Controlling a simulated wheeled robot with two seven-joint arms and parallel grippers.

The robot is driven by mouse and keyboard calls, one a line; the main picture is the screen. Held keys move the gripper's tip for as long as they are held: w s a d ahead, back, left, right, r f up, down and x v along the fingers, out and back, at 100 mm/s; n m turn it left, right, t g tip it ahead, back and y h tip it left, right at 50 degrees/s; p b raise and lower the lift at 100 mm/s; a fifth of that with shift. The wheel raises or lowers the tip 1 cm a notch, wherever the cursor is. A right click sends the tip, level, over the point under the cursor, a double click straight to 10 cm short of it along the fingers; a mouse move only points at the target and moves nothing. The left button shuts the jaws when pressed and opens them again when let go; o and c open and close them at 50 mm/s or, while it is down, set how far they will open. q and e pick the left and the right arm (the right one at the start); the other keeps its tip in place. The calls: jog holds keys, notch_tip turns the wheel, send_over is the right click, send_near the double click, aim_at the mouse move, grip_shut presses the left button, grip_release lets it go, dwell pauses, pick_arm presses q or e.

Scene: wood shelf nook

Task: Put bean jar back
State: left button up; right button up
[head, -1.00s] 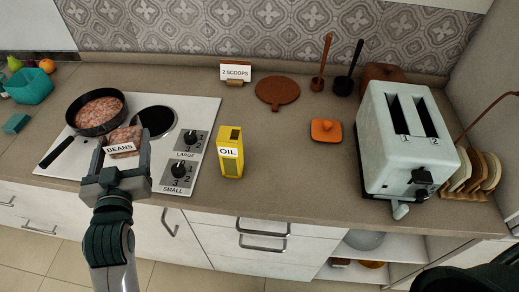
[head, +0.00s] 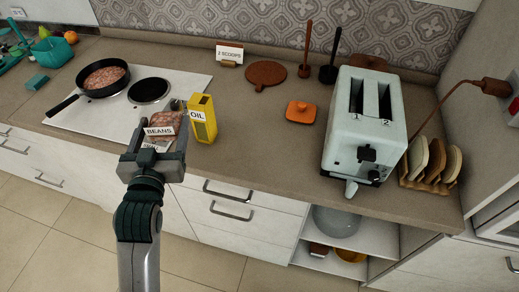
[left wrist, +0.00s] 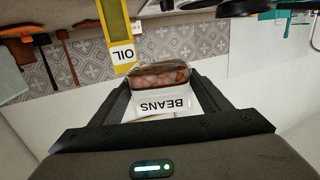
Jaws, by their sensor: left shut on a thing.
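The bean jar (head: 160,125), clear with brown beans and a white BEANS label, is held by my left gripper (head: 158,138) near the stove's front right corner. My left gripper is shut on the jar; the fingers lie on either side of it. In the left wrist view the jar (left wrist: 160,78) appears upside down between the fingers, its label (left wrist: 165,106) towards the palm. An orange lid with a knob (head: 301,112) lies on the counter. A pan of beans (head: 103,77) sits on the stove's back left. My right gripper is not in view.
A yellow oil carton (head: 202,120) stands just right of the jar. The toaster (head: 365,125) and bread rack (head: 430,180) are at the right. A "2 SCOOPS" card (head: 229,54) stands at the back. The counter between the oil and the lid is clear.

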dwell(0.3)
pick_arm(q)
jog(key=shift+d, duration=0.1)
jog(key=shift+d, duration=0.35)
jog(key=s+d+m+h, duration=0.1)
jog(key=s+d+h, duration=0.1)
jog(key=d, duration=0.8)
jog(key=s+d+f+m+h+p, duration=0.1)
jog(key=s+d, duration=0.4)
jog(key=d, duration=0.6)
jog(key=shift+s+f+m+g+h, duration=0.25)
jog(key=shift+m+g+h, duration=0.15)
jog(key=shift+m+h, duration=0.6)
jog(key=shift+w+a, duration=0.1)
